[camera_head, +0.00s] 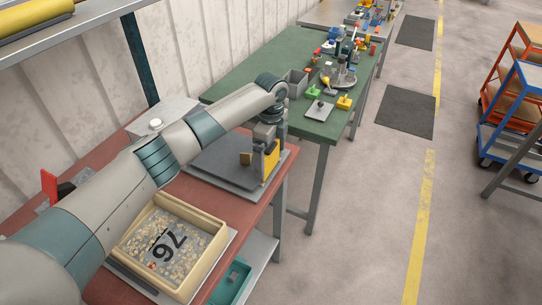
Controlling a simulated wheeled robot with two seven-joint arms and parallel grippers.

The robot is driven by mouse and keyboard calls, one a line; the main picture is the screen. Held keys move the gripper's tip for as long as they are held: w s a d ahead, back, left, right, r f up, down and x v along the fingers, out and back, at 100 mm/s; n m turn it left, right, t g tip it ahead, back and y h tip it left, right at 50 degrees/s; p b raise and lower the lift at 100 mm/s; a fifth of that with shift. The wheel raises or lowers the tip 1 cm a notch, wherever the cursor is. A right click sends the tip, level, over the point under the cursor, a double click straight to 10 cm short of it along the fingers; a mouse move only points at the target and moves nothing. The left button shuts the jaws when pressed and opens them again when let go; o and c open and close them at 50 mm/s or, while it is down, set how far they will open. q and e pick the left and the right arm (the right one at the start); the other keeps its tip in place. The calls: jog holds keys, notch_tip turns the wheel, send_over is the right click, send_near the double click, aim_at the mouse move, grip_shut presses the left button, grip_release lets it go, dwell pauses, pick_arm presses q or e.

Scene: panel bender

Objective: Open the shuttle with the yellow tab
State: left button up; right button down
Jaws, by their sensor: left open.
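A dark grey flat device (222,160) lies on a light base plate on the red table. At its right end stands an upright yellow part (272,160), which looks like the yellow tab. A small brown-yellow block (246,158) sits just left of it. My left arm reaches across from the lower left. My left gripper (265,138) points down directly above the yellow part and hides its top. It is open; whether it touches the yellow part I cannot tell. My right gripper is not in view.
A wooden box (211,251) labelled 76, holding small pieces, stands on the red table (196,197) under my arm. A green table (262,53) behind carries a grey bin, a round fixture and small coloured parts.

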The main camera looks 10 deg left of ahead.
pick_arm(q)
jog(key=shift+r, duration=0.5)
notch_tip(320, 180, up, 16)
jog(key=b, duration=0.5)
jog(key=shift+r, duration=0.15)
